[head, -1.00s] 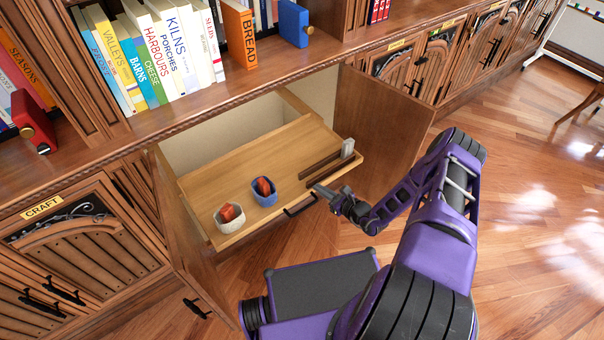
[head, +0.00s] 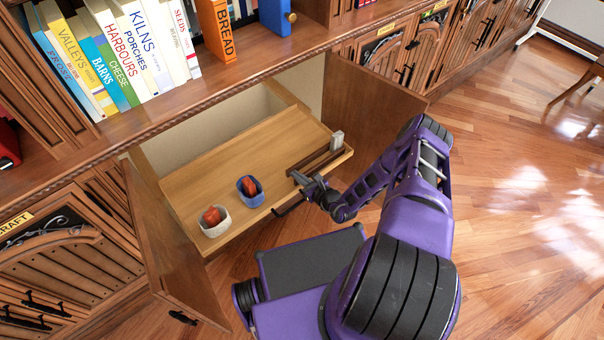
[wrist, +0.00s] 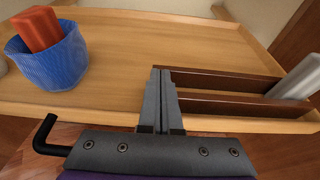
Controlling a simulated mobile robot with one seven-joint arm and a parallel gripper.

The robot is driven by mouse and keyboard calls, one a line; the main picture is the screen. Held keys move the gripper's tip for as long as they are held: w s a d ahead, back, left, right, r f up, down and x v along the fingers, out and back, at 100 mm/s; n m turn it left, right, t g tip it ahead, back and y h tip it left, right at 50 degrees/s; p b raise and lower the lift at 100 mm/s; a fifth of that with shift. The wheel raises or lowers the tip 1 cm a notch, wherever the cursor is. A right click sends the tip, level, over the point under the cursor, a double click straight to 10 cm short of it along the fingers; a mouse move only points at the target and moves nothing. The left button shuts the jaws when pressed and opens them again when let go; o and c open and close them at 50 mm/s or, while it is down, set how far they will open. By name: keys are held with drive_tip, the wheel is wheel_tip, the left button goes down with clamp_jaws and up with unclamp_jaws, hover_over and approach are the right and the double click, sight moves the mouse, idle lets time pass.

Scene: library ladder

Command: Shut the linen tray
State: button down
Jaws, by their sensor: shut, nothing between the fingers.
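The linen tray (head: 240,150) is a light wooden pull-out tray, standing out of the open cupboard. Its black bar handle (head: 290,207) is on the front edge; one end of it shows in the wrist view (wrist: 45,130). My gripper (head: 300,180) is shut and empty. It is at the tray's front edge, right of the handle, with its fingers over the edge in the wrist view (wrist: 163,75). Whether it touches the tray I cannot tell. On the tray are a white basket (head: 215,222) and a blue basket (head: 249,193), each with a reddish item inside.
Dark wooden strips (head: 315,165) and a grey block (head: 337,140) lie at the tray's right side. The cupboard's left door (head: 170,250) and right door (head: 365,115) stand open beside the tray. Open floor (head: 520,200) lies to the right.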

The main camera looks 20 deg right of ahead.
drive_tip(key=shift+w+a+f, duration=0.15)
drive_tip(key=shift+w+a, duration=0.05)
drive_tip(key=shift+w, duration=0.3)
